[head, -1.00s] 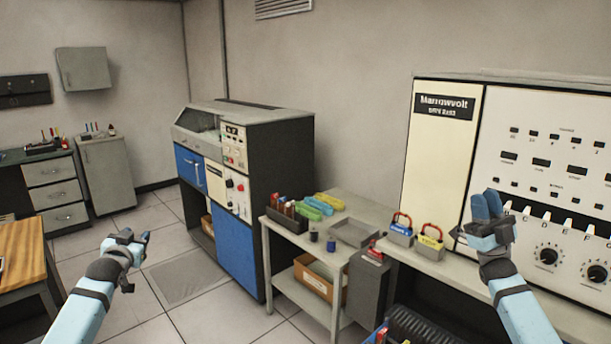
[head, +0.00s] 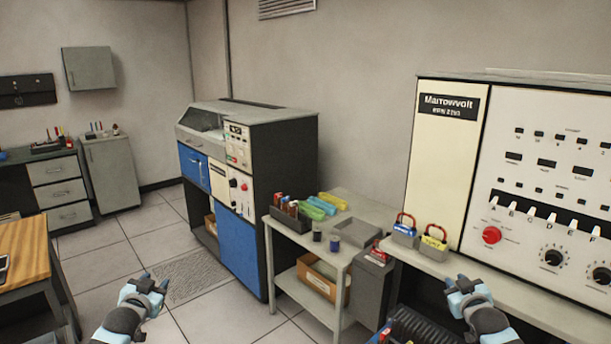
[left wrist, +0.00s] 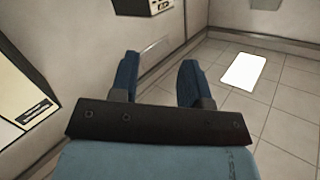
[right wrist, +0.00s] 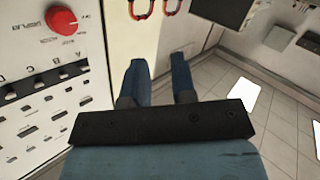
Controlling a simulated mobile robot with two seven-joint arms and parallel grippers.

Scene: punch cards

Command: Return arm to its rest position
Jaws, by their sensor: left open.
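My left gripper (head: 146,285) is low at the lower left of the head view, over the tiled floor. In the left wrist view its two blue fingers (left wrist: 157,82) stand apart with nothing between them. My right gripper (head: 463,287) is at the lower right of the head view, in front of the cream console (head: 436,165). In the right wrist view its two blue fingers (right wrist: 160,82) are spread with a gap and nothing between them.
Two red-handled padlock-like blocks (head: 405,232) sit on the console ledge near my right gripper. A wooden table (head: 25,251) stands at left. The floor between is clear.

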